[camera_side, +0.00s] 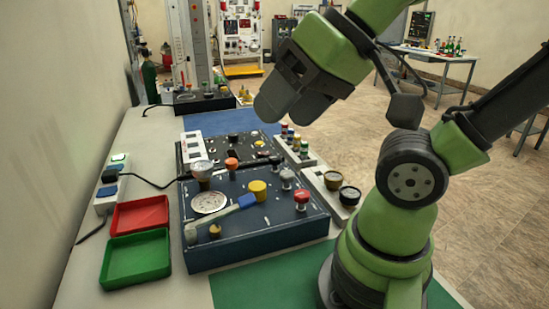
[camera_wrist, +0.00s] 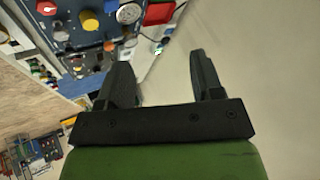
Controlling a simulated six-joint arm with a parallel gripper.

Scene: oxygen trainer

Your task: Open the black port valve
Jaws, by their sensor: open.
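The blue panel box (camera_side: 260,235) sits on the table. My gripper (camera_side: 284,112) is open and empty, high above the back of the panels. In the wrist view my gripper (camera_wrist: 160,60) shows two spread fingers, with the yellow knob (camera_wrist: 90,20) beyond them at upper left.
A red tray (camera_side: 140,214) and a green tray (camera_side: 136,258) lie left of the box. A power strip (camera_side: 107,190) with a black cable is by the wall. Gauges (camera_side: 333,181) and a rack of small coloured parts (camera_side: 294,143) stand to the right.

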